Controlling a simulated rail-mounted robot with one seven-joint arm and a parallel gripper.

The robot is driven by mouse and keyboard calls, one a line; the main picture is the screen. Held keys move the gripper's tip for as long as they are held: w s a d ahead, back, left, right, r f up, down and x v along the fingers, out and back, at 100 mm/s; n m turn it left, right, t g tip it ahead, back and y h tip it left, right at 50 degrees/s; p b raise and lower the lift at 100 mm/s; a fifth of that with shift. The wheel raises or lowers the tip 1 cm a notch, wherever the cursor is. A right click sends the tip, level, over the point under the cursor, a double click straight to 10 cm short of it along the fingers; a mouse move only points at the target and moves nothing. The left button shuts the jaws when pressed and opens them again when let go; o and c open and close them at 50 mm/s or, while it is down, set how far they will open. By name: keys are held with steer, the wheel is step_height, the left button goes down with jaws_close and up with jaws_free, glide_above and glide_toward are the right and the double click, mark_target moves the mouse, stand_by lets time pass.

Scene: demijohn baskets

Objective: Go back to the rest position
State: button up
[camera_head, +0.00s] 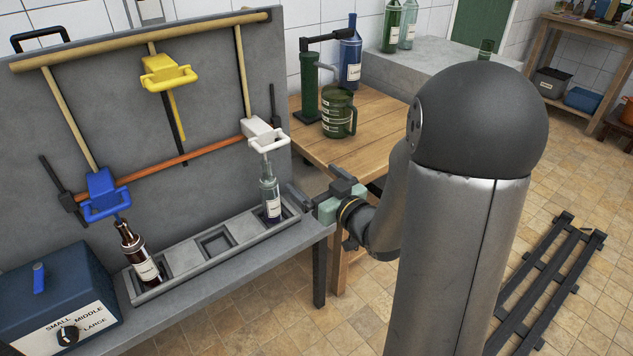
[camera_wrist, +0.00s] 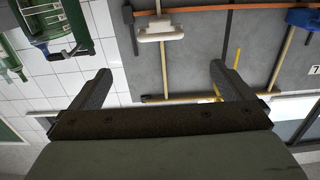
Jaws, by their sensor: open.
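My gripper (camera_head: 308,196) is at the right end of the grey bench in the head view, close to the clear bottle (camera_head: 270,190) in the right-hand recess of the tray. In the wrist view my gripper (camera_wrist: 155,85) has its two fingers spread wide with nothing between them. The fingers point toward the upright grey panel (camera_wrist: 200,60). Part of my arm hides what lies behind it in the head view.
A brown bottle (camera_head: 138,254) leans in the tray's left recess (camera_head: 150,294); the middle recess (camera_head: 216,243) is empty. A blue selector box (camera_head: 60,305) stands at left. Behind, a wooden table (camera_head: 375,115) carries a green jug (camera_head: 338,115). A dark slatted rack (camera_head: 545,275) lies on the floor.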

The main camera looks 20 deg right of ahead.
steer(key=s+a+r+m+g+h+p, duration=0.1)
steer(key=s+a+r+g+p, duration=0.1)
steer(key=s, duration=0.6)
steer(key=s+a+r+m+g+h+p, duration=0.1)
steer(key=s+a+r+g+h+p, duration=0.1)
steer(key=s+r+g+p, duration=0.2)
steer(key=s+a+r+m+g+h+p, duration=0.1)
steer(key=s+a+r+g+h+p, duration=0.1)
steer(key=s+g+p, duration=0.6)
steer(key=s+r+g, duration=0.1)
steer(key=s+g, duration=0.1)
steer(key=s, duration=0.3)
steer(key=shift+a+r+g, duration=0.2)
steer(key=shift+r+g, duration=0.15)
steer(key=shift+g, duration=0.05)
